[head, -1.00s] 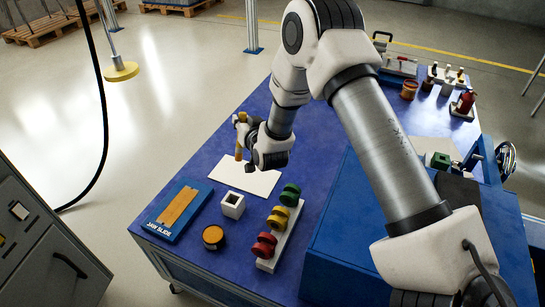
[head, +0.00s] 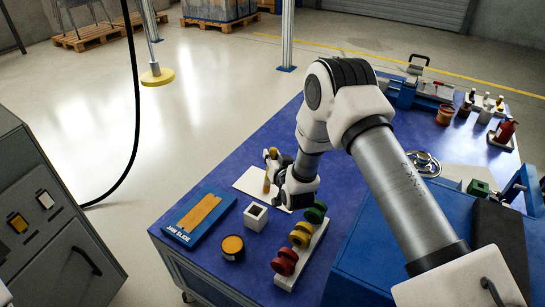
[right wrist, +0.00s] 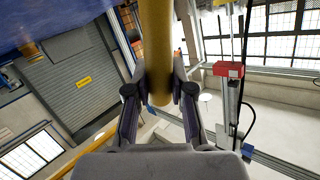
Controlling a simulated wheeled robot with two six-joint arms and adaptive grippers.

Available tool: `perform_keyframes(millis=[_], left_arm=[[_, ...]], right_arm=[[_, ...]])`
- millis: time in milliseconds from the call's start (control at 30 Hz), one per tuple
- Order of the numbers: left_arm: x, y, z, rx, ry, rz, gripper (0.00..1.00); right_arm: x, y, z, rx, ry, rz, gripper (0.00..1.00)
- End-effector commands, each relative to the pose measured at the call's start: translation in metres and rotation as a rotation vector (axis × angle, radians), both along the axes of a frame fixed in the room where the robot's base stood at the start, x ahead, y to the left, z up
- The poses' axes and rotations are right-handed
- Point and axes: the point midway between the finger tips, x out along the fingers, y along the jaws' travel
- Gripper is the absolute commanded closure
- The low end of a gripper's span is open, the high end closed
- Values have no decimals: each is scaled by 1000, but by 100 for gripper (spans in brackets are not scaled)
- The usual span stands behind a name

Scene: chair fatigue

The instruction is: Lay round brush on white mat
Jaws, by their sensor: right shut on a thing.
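The round brush (head: 266,184) has a yellow-brown handle, held roughly upright in the head view. My right gripper (head: 273,168) is shut on it above the white mat (head: 247,181). The handle (right wrist: 157,50) runs between the two fingers in the right wrist view. The mat lies flat on the blue bench top, partly hidden by my right gripper. I cannot tell whether the brush touches the mat. The bristles are not clear.
In front of the mat stand a blue tray with a wooden slide (head: 199,214), a white square holder (head: 255,216), a round tin (head: 232,246) and a rack of coloured spools (head: 302,246). A blue box (head: 357,255) is at right.

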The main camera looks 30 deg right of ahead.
Motion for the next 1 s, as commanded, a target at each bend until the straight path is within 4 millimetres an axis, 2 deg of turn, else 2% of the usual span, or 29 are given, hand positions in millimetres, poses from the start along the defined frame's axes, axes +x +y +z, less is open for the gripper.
perform_keyframes(millis=[33,100,367,467,800,1000], left_arm=[[0,0,-2,0,0,0,60],[0,0,-1,0,0,0,60],[0,0,-1,0,0,0,60],[0,0,4,0,0,0,60],[0,0,18,0,0,0,60],[0,0,18,0,0,0,60]], right_arm=[[0,0,-2,0,0,0,74],[0,0,-1,0,0,0,53],[0,0,-1,0,0,0,53],[0,0,6,0,-1,0,53],[-61,12,17,0,2,0,53],[-73,14,18,0,0,0,53]])
